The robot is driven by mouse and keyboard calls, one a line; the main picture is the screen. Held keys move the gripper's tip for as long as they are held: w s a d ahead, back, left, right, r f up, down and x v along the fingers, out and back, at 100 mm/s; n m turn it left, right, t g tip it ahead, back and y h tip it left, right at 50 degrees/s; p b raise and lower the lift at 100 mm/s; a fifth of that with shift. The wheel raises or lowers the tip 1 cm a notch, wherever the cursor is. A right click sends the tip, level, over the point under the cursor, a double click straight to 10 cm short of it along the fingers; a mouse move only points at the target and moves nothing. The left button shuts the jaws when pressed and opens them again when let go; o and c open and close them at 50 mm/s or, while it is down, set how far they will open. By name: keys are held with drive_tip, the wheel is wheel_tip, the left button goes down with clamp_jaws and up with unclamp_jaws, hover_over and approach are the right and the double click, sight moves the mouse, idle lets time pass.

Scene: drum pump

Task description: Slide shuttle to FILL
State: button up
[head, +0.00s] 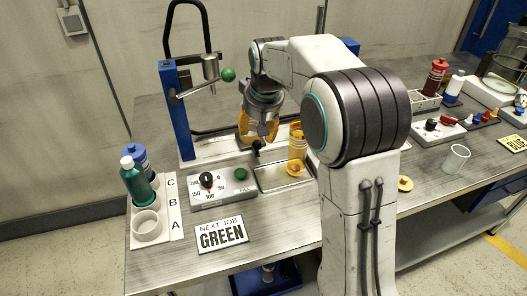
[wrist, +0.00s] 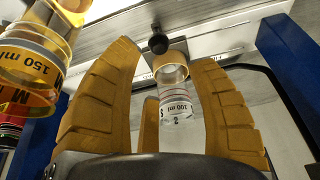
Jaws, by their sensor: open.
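My gripper (head: 257,138) is open, with its yellow fingers pointing down over the pale rail (head: 215,150) behind the tray. A black knob (head: 255,146) shows just below the fingertips. In the wrist view, the knob (wrist: 158,44) is beyond the fingertips, next to a light plate that may be the shuttle. A clear 100 ml container (wrist: 176,100) with a tan ring shows between the fingers (wrist: 165,75); I cannot tell whether they touch it. A yellow 150 ml container (wrist: 30,65) is at the left, also seen in the head view (head: 297,142). I cannot read a FILL mark on the rail.
A blue post (head: 178,110) with a green-knobbed lever (head: 228,75) stands left of my gripper. A dial box (head: 222,188) and a shallow tray (head: 280,180) lie in front. A bottle rack (head: 172,230) is at front left, beside a GREEN sign (head: 221,234).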

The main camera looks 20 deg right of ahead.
sight(257, 142)
drive_tip(key=shift+s+f+n+b, duration=0.25)
drive_tip(key=shift+f+n+b, duration=0.1)
drive_tip(key=shift+b, duration=0.1)
drive_tip(key=shift+t, duration=0.3)
drive_tip(key=shift+b+x, duration=0.4)
drive_tip(key=shift+x, duration=3.05)
drive_tip(key=shift+o, duration=0.3)
drive_tip(key=shift+r, duration=0.1)
clamp_jaws()
